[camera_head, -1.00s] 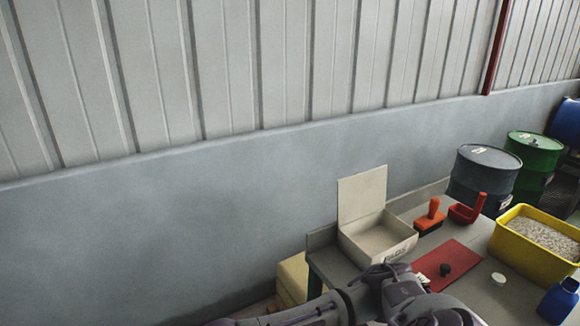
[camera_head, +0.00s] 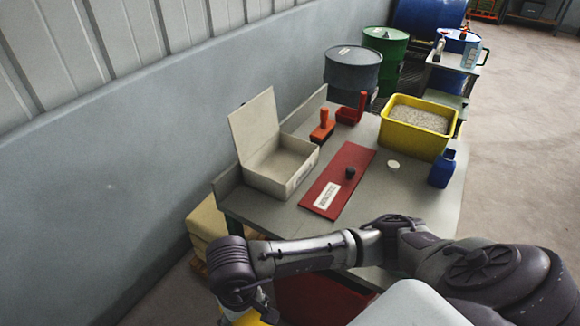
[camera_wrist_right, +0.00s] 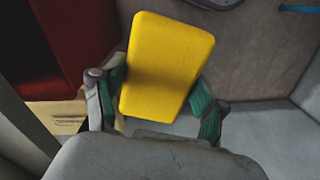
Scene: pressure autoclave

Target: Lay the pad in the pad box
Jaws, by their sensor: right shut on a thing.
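The pad is a yellow block with rounded corners, seen in the right wrist view (camera_wrist_right: 165,60). My right gripper (camera_wrist_right: 158,92) is shut on it, with one green-padded finger on each side. In the head view the yellow pad (camera_head: 243,318) shows partly at the bottom edge, at the end of my right arm, in front of and below the table. My left gripper is not in view.
A red board (camera_head: 345,172) with a black knob lies right of the box. Behind stand an orange-handled tool (camera_head: 322,130) and a red holder (camera_head: 350,115). A red thing (camera_head: 310,298) is under the table.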

